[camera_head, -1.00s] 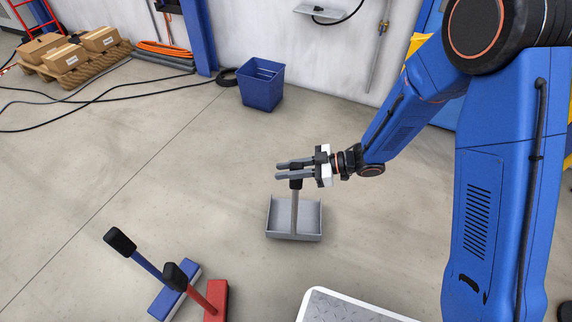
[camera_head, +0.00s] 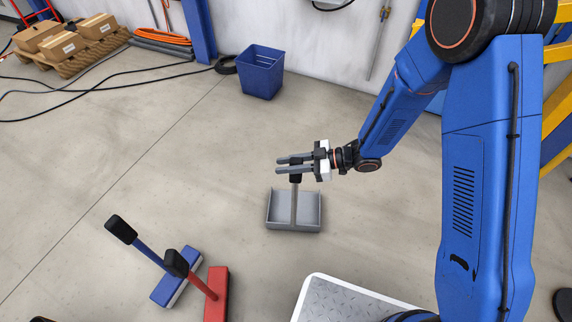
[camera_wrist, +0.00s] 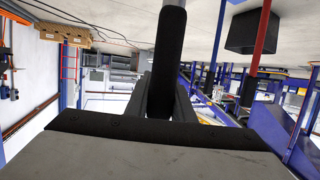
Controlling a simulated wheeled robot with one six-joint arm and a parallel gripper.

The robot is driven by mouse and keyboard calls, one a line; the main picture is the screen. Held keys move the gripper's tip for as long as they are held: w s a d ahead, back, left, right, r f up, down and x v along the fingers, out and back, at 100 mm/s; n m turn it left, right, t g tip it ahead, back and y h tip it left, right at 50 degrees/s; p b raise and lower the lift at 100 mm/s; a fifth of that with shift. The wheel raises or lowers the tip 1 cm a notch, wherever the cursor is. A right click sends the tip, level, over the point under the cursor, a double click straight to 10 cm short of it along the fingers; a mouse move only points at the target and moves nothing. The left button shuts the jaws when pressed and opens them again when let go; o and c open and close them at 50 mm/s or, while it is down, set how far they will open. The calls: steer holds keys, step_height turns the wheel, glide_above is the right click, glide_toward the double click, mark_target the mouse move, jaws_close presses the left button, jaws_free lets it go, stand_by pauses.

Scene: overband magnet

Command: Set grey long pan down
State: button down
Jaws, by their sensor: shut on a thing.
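The grey long pan (camera_head: 309,212) is a shallow grey dustpan with an upright grey handle and black grip, in the middle of the head view. My gripper (camera_head: 292,166) is shut on the black grip at the handle's top, with the fingers level and pointing left. The pan is upright with its open tray below the gripper. I cannot tell whether its base touches the floor. In the wrist view a dark bar (camera_wrist: 167,65) fills the upper middle, close to the camera.
A blue-handled tool (camera_head: 177,277) and a red one (camera_head: 215,292) stand on the floor to the lower left. A blue bin (camera_head: 262,73) stands behind, near the wall. Boxes on a pallet (camera_head: 70,62) and black cables lie at the upper left. Floor around the pan is clear.

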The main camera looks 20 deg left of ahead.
steer(key=c, duration=1.4)
jaws_free()
steer(key=shift+c, duration=0.2)
steer(key=v, duration=1.7)
steer(key=shift+d, duration=0.15)
steer(key=shift+r, duration=0.1)
